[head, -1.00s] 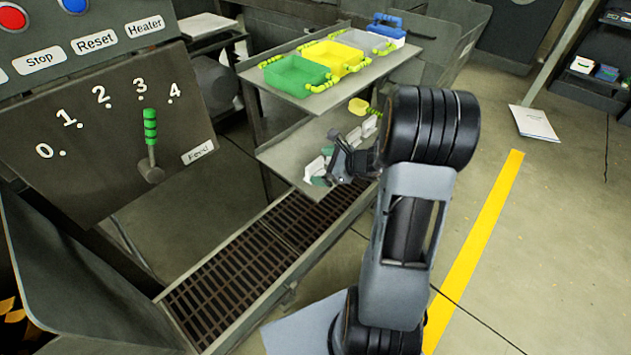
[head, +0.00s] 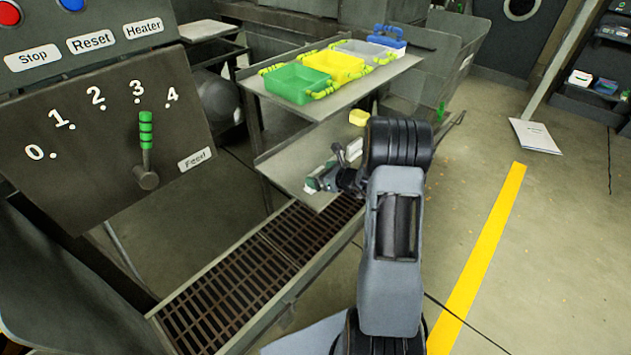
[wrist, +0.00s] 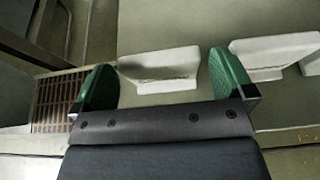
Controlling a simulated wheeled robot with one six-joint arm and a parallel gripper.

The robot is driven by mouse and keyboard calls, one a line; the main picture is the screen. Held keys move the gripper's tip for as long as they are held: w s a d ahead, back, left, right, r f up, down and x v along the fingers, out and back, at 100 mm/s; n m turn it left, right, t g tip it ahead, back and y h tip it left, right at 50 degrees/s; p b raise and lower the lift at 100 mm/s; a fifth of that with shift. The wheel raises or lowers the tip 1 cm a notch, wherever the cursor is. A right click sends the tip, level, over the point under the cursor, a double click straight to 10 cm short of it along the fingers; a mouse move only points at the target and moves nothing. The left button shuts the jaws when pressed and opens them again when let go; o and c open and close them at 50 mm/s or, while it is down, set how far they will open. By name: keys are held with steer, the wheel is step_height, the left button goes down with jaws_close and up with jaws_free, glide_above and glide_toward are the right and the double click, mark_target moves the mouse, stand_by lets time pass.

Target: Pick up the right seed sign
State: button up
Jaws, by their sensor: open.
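My gripper (wrist: 160,60) is open, with green finger pads on both sides. In the wrist view a white sign (wrist: 160,68) stands between and beyond the fingers, and I cannot tell whether they touch it. A second white sign (wrist: 275,50) stands to the right, just outside the right finger. Part of another pale piece (wrist: 313,66) shows at the right edge. In the head view my gripper (head: 332,172) is low over the lower shelf, at the small signs (head: 354,148), and it hides some of them. Any seed marking on the signs is unreadable.
The lower shelf (head: 290,160) holds the signs and a yellow piece (head: 359,117). Above it, green (head: 300,85), yellow (head: 335,66) and blue (head: 388,37) bins stand on the upper shelf. A metal grate (head: 225,300) lies to the left. The floor at right is open.

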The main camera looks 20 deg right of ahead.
mark_target(317, 174)
steer(key=shift+x, duration=2.35)
steer(key=shift+s+a, duration=0.1)
steer(key=c, duration=0.6)
